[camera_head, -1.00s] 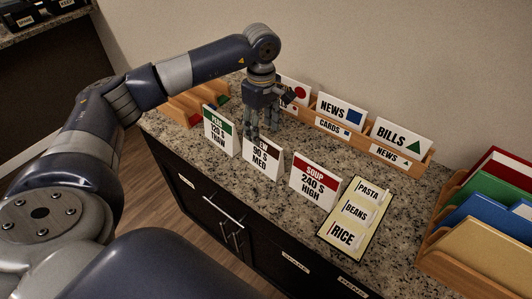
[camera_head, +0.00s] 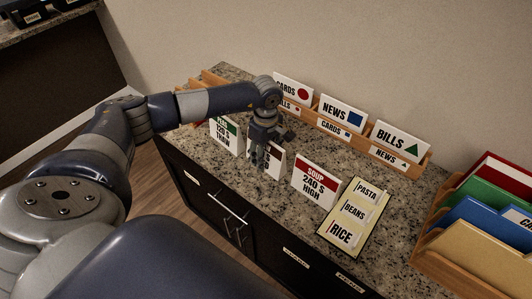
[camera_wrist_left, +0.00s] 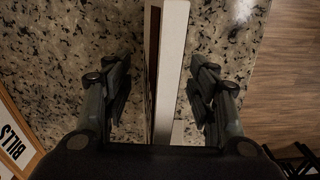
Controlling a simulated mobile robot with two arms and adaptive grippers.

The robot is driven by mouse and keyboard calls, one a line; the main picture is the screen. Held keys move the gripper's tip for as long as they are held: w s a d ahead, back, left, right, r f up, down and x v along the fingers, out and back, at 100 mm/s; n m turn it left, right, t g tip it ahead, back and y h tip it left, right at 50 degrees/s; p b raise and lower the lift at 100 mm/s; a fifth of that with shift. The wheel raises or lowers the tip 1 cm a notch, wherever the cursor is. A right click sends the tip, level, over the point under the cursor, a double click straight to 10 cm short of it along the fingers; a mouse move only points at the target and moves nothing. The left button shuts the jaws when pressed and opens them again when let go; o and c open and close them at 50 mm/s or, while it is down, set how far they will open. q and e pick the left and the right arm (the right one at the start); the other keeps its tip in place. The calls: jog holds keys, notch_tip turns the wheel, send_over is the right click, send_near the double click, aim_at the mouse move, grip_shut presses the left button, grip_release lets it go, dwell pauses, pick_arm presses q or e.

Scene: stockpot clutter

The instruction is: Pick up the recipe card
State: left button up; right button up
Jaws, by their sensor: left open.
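Three upright cards stand in a row on the granite counter, and the frames do not name one as the recipe card. The middle card (camera_head: 280,162) is partly hidden by my left gripper (camera_head: 259,160); only part of its lettering shows. In the left wrist view, the thin pale top edge of this card (camera_wrist_left: 172,70) runs between the two open fingers of my left gripper (camera_wrist_left: 164,85), with a gap on each side. The left card with a green band (camera_head: 226,137) and the right "SOUP 240 S HIGH" card (camera_head: 316,186) stand beside it. My right gripper is out of view.
A wooden rack (camera_head: 400,162) with CARDS, NEWS and BILLS cards stands behind, along the wall. A flat board (camera_head: 333,226) with PASTA, BEANS and RICE labels lies to the right. A file holder (camera_head: 460,270) with coloured folders is at far right. The counter's front edge is close to the cards.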

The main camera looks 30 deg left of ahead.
pick_arm(q)
jog(key=c, duration=1)
jog(key=shift+r, duration=0.1)
